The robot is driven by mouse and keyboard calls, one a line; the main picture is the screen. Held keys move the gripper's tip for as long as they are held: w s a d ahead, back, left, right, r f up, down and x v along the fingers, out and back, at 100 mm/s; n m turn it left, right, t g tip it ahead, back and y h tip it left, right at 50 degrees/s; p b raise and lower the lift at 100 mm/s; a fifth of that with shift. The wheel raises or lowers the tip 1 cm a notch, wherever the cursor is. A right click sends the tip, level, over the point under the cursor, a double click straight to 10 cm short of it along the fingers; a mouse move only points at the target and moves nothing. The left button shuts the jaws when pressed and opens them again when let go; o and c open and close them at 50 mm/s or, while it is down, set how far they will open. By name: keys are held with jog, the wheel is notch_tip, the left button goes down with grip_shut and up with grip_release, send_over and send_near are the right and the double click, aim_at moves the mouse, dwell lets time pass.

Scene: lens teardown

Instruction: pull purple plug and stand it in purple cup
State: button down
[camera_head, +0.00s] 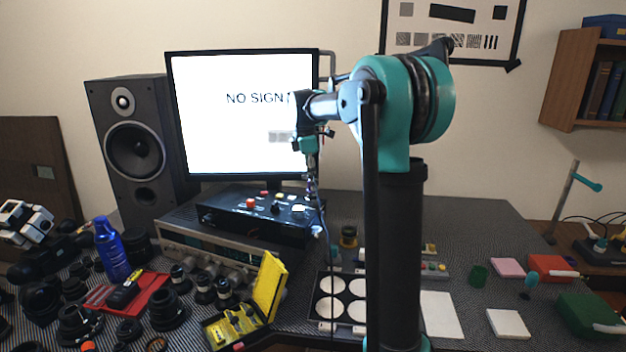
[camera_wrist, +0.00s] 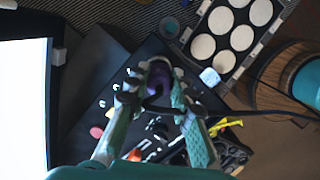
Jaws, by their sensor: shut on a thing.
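My gripper (camera_head: 311,172) is in the air in front of the monitor's lower right, above the right end of the black box with coloured knobs. In the wrist view my gripper's fingers (camera_wrist: 160,98) are closed around a purple plug (camera_wrist: 157,80), partly hidden by the fingers. In the head view the plug is only a small purple and dark shape (camera_head: 312,187) under the fingertips. A thin dark cable (camera_wrist: 245,112) runs near the fingers. I cannot make out a purple cup in either view.
The black box (camera_head: 230,213) sits on a silver-fronted unit (camera_head: 190,243). A tray with white round wells (camera_head: 325,307) lies right of it. A yellow open case (camera_head: 268,285) stands in front. Lenses crowd the left.

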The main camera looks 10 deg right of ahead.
jog(key=shift+f, duration=1)
jog(key=c, duration=1.2)
grip_release()
